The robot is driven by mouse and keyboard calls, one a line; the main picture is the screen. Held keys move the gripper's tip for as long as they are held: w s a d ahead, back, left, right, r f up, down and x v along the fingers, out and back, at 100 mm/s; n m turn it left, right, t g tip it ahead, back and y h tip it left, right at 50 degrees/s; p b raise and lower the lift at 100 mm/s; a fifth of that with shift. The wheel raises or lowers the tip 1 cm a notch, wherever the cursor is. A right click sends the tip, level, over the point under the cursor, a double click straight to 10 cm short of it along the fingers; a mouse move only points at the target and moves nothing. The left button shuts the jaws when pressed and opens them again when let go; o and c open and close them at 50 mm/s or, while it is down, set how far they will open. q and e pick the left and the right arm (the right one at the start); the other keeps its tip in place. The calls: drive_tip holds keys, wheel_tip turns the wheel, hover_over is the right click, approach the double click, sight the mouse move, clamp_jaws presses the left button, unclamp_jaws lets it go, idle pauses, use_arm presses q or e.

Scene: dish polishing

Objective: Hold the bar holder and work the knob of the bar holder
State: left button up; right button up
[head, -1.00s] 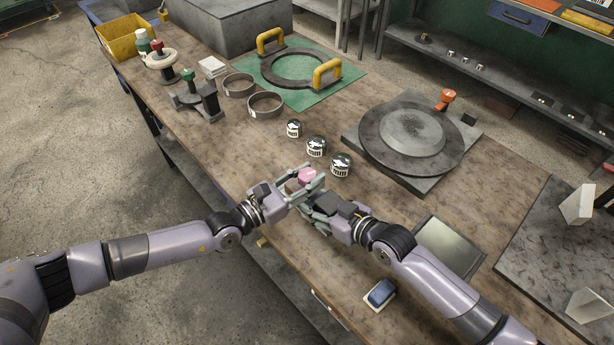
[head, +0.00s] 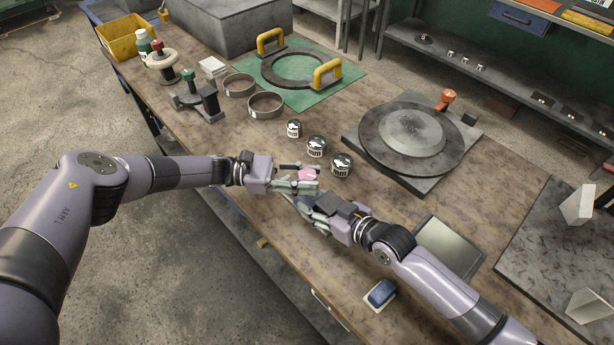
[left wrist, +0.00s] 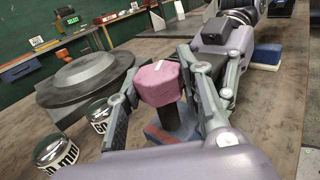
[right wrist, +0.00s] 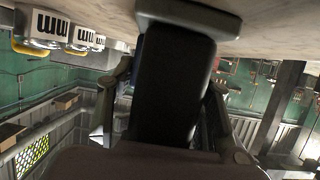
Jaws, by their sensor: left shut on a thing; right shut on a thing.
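The bar holder's pink knob (head: 308,174) is near the middle of the bench. It also shows in the left wrist view (left wrist: 158,83), on top of the dark bar holder body (left wrist: 180,122). My left gripper (head: 306,178) has its fingers on both sides of the knob and is shut on it. My right gripper (head: 312,204) is just below and is shut on the bar holder's body. In the right wrist view the dark body (right wrist: 172,85) fills the space between the fingers, with a grey flange at its end. In the head view the grippers hide most of the body.
A round plate on a turntable (head: 415,135) is at the back right. A dark tray (head: 449,247) and a blue block (head: 381,292) lie near my right arm.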

sight(306, 174)
use_arm(q)
drive_tip(key=shift+w+f+m+g, duration=0.15)
drive_tip(key=shift+m+g, duration=0.55)
drive_tip(key=shift+g, duration=0.4)
drive_tip(key=shift+m+g+y, duration=0.3)
drive_tip(key=shift+g, duration=0.2)
drive_tip(key=o, duration=0.9)
drive_tip(key=shift+r, duration=0.25)
wheel_tip(306, 174, up, 10)
drive_tip(key=shift+f, duration=0.1)
drive_tip(key=shift+o, duration=0.3)
